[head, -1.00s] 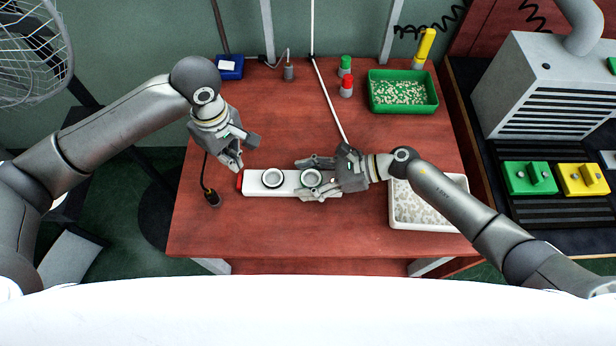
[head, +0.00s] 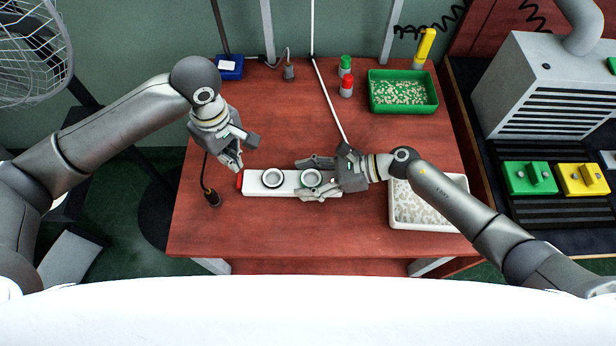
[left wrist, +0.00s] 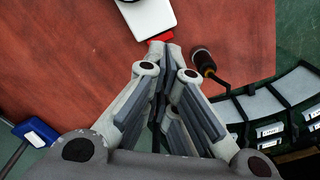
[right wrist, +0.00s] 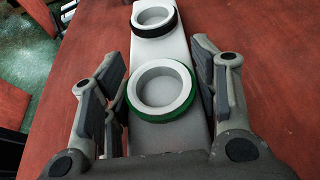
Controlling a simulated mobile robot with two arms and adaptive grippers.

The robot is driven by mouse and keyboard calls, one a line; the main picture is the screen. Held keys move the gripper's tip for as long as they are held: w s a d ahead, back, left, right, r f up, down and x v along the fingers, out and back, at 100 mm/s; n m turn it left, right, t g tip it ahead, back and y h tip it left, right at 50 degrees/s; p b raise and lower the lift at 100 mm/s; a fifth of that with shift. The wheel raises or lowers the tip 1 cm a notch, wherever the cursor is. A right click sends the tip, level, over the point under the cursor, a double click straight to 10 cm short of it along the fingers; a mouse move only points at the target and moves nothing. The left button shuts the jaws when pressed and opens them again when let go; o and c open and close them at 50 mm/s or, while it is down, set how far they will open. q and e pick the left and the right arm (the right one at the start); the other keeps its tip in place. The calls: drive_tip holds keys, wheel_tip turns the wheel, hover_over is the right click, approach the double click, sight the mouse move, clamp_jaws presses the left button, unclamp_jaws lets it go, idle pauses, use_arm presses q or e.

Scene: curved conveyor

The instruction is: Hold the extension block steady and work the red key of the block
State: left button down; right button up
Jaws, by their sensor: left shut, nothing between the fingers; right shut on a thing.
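The white extension block (head: 293,188) lies flat on the red table, with two round sockets on top, one ringed black and one ringed green. Its red key (head: 240,181) is at the left end; it also shows in the left wrist view (left wrist: 160,38), just beyond my left fingertips. My left gripper (head: 236,166) is shut and empty, above and close by the red key; I cannot tell whether it touches. My right gripper (head: 318,178) is shut on the block's right end, one finger along each long side, as the right wrist view (right wrist: 160,100) shows.
A dark plug on a cord (head: 213,198) lies left of the block. A white tray of pale pieces (head: 398,222) stands under my right forearm. A green tray (head: 404,108) and red- and green-capped bottles (head: 346,87) stand behind. The table front is clear.

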idle(0.6)
use_arm(q)
drive_tip(key=n+h, duration=0.4)
drive_tip(key=n, duration=0.2)
approach(230, 184)
wheel_tip(230, 184, up, 3)
drive_tip(key=shift+a+r+n, duration=0.25)
drive_tip(key=shift+a+n, duration=0.35)
drive_tip(key=shift+a, duration=0.25)
drive_tip(key=x, duration=1)
drive_tip(key=shift+d, duration=0.15)
